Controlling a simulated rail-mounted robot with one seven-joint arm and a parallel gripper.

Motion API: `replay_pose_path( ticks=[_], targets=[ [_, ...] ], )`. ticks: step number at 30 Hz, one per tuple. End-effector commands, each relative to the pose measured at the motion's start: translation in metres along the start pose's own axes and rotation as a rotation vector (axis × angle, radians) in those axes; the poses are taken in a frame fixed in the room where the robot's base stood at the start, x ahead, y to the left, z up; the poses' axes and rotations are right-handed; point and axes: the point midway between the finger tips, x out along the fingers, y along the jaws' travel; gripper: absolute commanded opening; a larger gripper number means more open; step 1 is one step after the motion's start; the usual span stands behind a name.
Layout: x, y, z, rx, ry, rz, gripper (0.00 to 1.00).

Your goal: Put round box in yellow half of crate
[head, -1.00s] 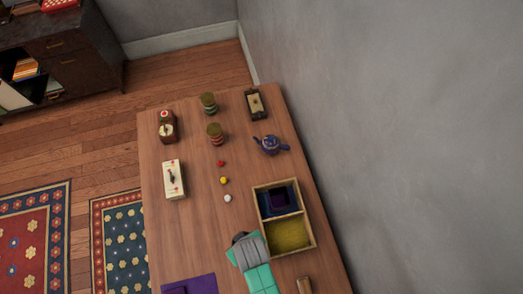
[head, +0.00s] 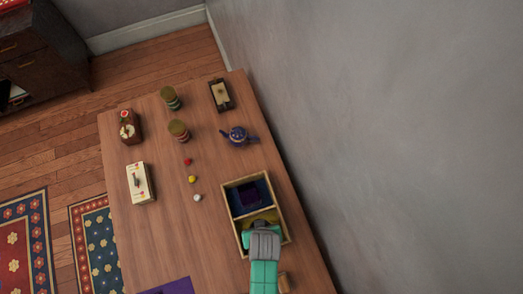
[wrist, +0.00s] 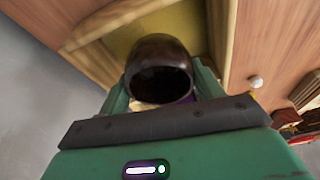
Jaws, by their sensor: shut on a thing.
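The round box (wrist: 160,72) is dark brown and shiny in the wrist view. My gripper (wrist: 160,90) is shut on it, with a green finger at each side. The crate (head: 226,207) is a wooden box with a dark blue half and a yellow half (head: 268,215). In the head view my gripper is over the yellow half, and my arm hides part of it, the fingers and the held box. In the wrist view the yellow floor (wrist: 135,30) shows beyond the round box. I cannot tell whether the box touches it.
A dark purple box (head: 250,195) lies in the blue half. A blue teapot (head: 238,135), two round tins (head: 179,131), a cream box (head: 141,183) and three small balls (head: 192,179) stand on the table (head: 165,230). A small wooden piece (head: 284,282) lies near the crate.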

Motion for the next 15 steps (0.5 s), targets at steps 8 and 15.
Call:
replay_pose_path(
  ticks=[8,15],
  targets=[
    [0.032,0.0,0.008,0.0,0.0,0.0,0.39],
    [0.042,0.0,0.011,0.0,0.001,0.0,0.39]
  ],
)
